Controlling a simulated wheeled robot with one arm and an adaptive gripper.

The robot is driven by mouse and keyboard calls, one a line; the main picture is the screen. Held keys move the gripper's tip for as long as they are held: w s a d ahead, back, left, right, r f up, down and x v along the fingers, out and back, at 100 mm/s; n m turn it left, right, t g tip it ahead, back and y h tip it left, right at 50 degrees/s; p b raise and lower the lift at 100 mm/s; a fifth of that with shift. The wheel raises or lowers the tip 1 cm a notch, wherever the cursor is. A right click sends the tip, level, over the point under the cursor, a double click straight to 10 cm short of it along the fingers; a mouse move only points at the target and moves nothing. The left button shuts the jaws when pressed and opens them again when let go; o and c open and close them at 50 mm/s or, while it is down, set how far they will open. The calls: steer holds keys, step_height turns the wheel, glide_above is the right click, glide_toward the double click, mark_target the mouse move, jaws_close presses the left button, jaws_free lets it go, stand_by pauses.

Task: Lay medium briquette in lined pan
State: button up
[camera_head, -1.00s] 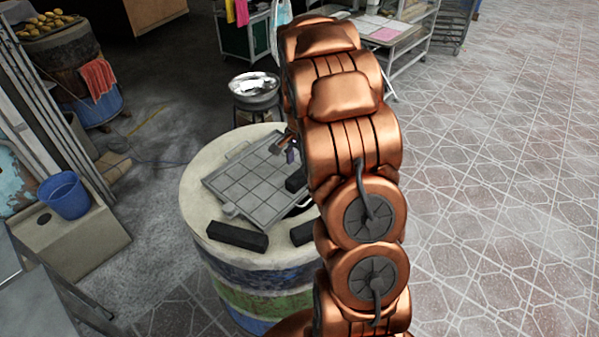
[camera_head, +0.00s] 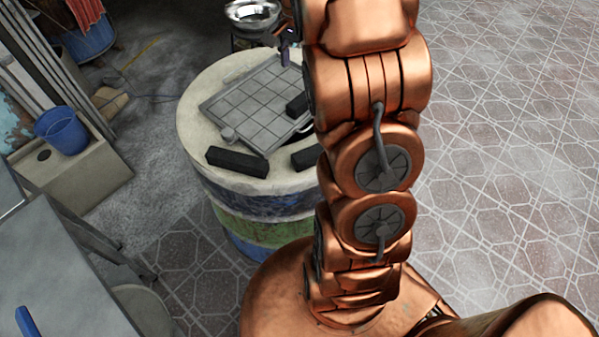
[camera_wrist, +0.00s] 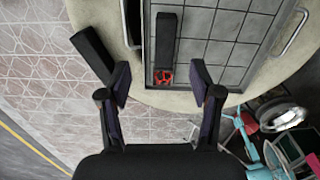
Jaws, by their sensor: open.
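Three dark briquettes lie on the barrel top. One (camera_head: 297,106) is on the gridded tray and shows in the wrist view (camera_wrist: 166,38) with a red patterned near end. A longer one (camera_head: 237,162) lies at the barrel's front edge, and a third (camera_head: 305,157) is partly hidden by my arm. I cannot tell for sure which is medium. A silver pan (camera_head: 252,14) with a shiny, foil-like inside stands behind the barrel. It shows at right in the wrist view (camera_wrist: 282,115).
The gridded tray (camera_head: 236,104) covers much of the round barrel top (camera_head: 195,125). Another dark block (camera_wrist: 92,52) lies left of the tray in the wrist view. A blue bucket (camera_head: 63,130) stands on a box at left. A grey table (camera_head: 50,265) is at lower left. Tiled floor is clear at right.

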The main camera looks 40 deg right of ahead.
steer(key=s+a+r+n, duration=0.3)
steer(key=s+a+n, duration=0.3)
steer(key=s+a, duration=0.7)
steer(key=s+a+f+n, duration=0.1)
steer(key=s+a+n, duration=0.3)
steer(key=s, duration=0.4)
steer(key=s+a+f+n+g, duration=0.1)
steer(key=s+a+n, duration=0.3)
steer(key=s, duration=0.5)
steer(key=shift+a+f+n+g, duration=0.3)
steer(key=shift+a, duration=0.25)
